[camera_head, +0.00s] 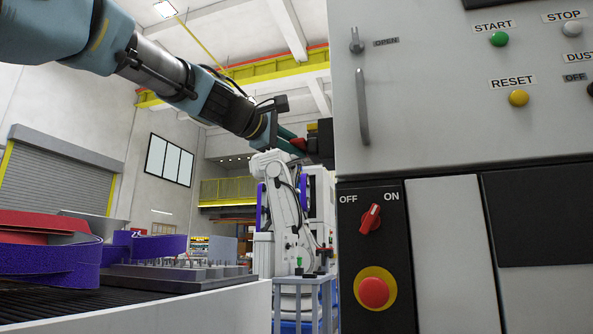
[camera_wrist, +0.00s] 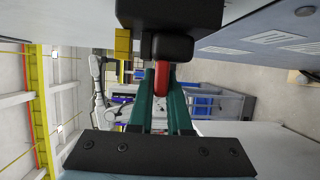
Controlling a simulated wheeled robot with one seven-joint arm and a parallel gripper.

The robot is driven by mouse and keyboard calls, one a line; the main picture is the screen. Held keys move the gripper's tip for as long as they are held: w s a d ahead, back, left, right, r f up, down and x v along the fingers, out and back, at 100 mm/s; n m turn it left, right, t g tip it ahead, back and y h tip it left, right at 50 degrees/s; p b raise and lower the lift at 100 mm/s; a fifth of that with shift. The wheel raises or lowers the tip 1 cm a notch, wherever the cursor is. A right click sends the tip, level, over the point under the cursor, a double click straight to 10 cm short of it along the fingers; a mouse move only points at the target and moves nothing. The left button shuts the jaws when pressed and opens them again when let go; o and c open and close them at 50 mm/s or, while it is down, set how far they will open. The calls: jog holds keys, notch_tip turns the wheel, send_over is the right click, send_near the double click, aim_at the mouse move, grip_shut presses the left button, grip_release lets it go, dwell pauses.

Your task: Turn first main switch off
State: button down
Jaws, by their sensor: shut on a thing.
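A red switch handle (camera_wrist: 162,75) stands out from a black base (camera_wrist: 170,46) with a yellow plate (camera_wrist: 123,44) beside it. In the head view this switch is on the left side of the grey machine cabinet, with its red handle (camera_head: 298,143) mostly hidden. My gripper (camera_head: 294,140) is there, with its dark green fingers against the switch. In the wrist view my gripper (camera_wrist: 160,82) is shut on the red handle, one finger on each side. Whether the switch stands at on or off cannot be read.
The cabinet front (camera_head: 440,90) carries buttons, a long pull handle (camera_head: 362,106), a red OFF/ON knob (camera_head: 371,218) and a red stop button (camera_head: 374,292). A tray fixture (camera_head: 180,275) stands at the lower left. A white robot arm (camera_head: 284,205) stands behind.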

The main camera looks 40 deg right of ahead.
jog(key=shift+f+h+b, duration=0.15)
jog(key=shift+h+b, duration=0.35)
jog(key=shift+b, duration=0.75)
jog(key=c, duration=0.9)
grip_release()
jog(key=shift+o, duration=0.2)
jog(key=shift+a, duration=0.1)
jog(key=s+a, duration=0.2)
jog(key=a, duration=0.8)
jog(key=shift+a+b, duration=0.25)
jog(key=shift+b, duration=0.1)
